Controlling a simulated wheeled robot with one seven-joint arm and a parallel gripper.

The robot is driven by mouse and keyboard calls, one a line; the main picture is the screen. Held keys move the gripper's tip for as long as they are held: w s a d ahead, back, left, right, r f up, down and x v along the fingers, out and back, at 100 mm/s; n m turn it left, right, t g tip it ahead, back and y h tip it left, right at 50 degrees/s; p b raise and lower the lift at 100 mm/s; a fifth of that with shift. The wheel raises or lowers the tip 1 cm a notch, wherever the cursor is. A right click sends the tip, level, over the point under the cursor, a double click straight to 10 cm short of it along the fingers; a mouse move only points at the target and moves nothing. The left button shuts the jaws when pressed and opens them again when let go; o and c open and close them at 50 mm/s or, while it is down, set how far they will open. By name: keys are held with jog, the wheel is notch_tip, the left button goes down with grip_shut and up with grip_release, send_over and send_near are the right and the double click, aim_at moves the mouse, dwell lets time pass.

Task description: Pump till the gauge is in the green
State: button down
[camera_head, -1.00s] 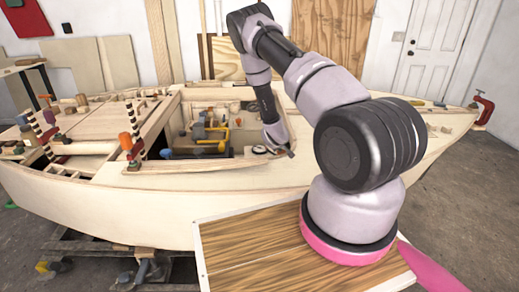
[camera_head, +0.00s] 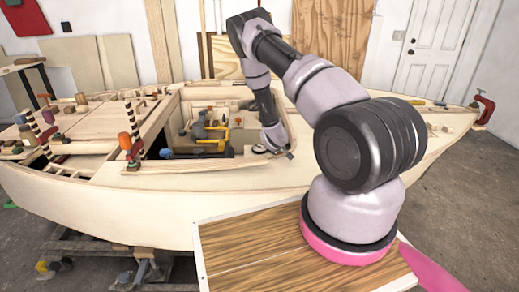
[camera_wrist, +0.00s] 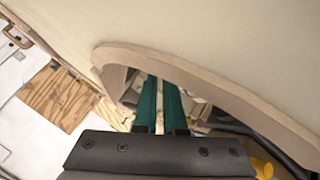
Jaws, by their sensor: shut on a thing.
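My gripper (camera_head: 282,150) reaches down into the open cockpit of the plywood hull, at its right end.
The hull (camera_head: 150,210) has a raised cockpit rim, with yellow and dark parts (camera_head: 215,135) inside. In the wrist view a curved wooden edge (camera_wrist: 215,85) and a black hose (camera_wrist: 262,140) are close to the fingers. Clamps (camera_head: 127,145) stand along the left deck.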

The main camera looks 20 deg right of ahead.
aim_at(287, 147)
jog(key=shift+s+d+f+g, duration=0.15)
jog(key=shift+s+d+f, duration=0.1)
jog(key=shift+s, duration=0.2)
jog(key=shift+s+d+f+g, duration=0.15)
jog(key=shift+s+d+f, duration=0.1)
jog(key=shift+s, duration=0.2)
jog(key=shift+s+d+r, duration=0.1)
jog(key=shift+s+r, duration=0.1)
jog(key=shift+r, duration=0.4)
jog(key=shift+s+d+r, duration=0.1)
jog(key=shift+s+r, duration=0.15)
jog(key=shift+r, duration=0.35)
jog(key=shift+s+d+r, duration=0.1)
jog(key=shift+s+r, duration=0.1)
jog(key=shift+r, duration=0.4)
jog(key=r, duration=0.5)
jog(key=shift+w+a+r, duration=0.1)
jog(key=shift+a+r, duration=0.15)
jog(key=shift+r, duration=0.05)
jog(key=shift+w+a+r, duration=0.1)
jog(key=shift+r, duration=0.3)
